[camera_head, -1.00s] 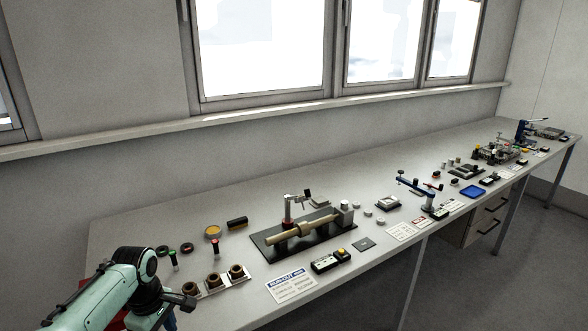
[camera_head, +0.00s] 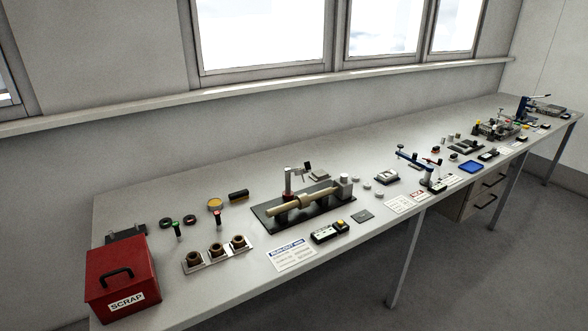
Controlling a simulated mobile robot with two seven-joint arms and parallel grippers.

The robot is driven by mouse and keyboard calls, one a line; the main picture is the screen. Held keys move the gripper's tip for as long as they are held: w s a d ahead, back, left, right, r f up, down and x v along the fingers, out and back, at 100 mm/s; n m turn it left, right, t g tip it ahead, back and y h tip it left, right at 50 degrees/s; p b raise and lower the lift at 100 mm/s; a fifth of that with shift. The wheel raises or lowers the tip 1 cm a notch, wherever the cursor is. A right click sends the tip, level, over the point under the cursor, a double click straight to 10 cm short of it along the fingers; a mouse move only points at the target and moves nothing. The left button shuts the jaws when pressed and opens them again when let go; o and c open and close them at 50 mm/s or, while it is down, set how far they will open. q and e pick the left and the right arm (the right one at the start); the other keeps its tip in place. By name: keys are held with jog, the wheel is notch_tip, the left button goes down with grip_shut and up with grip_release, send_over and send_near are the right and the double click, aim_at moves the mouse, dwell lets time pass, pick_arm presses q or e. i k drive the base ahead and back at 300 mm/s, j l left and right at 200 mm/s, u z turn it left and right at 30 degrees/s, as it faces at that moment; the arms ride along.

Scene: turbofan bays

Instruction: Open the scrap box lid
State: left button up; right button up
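The red scrap box (camera_head: 140,292) stands at the near left end of the bench, with a white "SCRAP" label on its front. Its red lid (camera_head: 118,256) looks shut, with a dark handle (camera_head: 116,277) on it. A dark flat piece (camera_head: 126,236) shows just behind the box; I cannot tell whether it belongs to it. Neither of my grippers is in view.
Right of the box, a plate with several brown bushings (camera_head: 216,253) sits on the bench (camera_head: 245,276). A run-out fixture (camera_head: 300,212) occupies mid-bench. A window sill (camera_head: 250,86) runs along the wall.

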aim_at(122, 263)
jog(key=u, duration=1.4)
